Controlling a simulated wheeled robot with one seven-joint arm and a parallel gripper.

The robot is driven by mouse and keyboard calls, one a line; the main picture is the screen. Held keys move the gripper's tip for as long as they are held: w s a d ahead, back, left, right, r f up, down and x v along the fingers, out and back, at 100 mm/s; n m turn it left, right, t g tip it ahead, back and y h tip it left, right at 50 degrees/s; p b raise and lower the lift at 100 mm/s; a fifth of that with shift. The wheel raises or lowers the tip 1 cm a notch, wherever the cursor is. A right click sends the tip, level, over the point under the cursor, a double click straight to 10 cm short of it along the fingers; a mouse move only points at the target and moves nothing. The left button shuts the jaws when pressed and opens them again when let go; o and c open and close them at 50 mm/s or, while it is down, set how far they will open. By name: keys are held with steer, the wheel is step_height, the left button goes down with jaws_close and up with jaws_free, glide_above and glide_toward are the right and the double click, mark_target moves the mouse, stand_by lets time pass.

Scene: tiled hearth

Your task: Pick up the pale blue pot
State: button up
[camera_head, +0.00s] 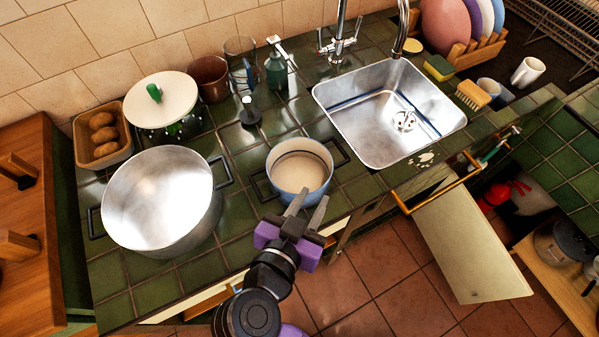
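The pale blue pot (300,168) stands upright on the green tiled counter, left of the sink, with a cream inside and a dark handle on either side. My gripper (308,203) is just in front of the pot, at its near side. Its two grey fingers are spread apart with nothing seen between them. The fingertips appear close to the pot's near wall; I cannot tell whether they touch it.
A large metal pot (162,203) stands to the left. Behind are a white-lidded pot (163,101), a basket of potatoes (103,141) and a soap bottle (276,72). The steel sink (388,112) is at right. A cabinet door (470,245) hangs open below it.

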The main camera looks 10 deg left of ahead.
steer(key=shift+d+p+x, duration=0.15)
steer(key=shift+p+x, duration=0.2)
steer(key=shift+x, duration=1.6)
steer(key=shift+d+p+x, duration=0.15)
steer(key=shift+p+x, duration=0.2)
steer(key=shift+x, duration=1.6)
steer(key=shift+s, duration=0.1)
jaws_close()
steer(key=shift+s+f, duration=0.1)
steer(key=shift+f, duration=0.1)
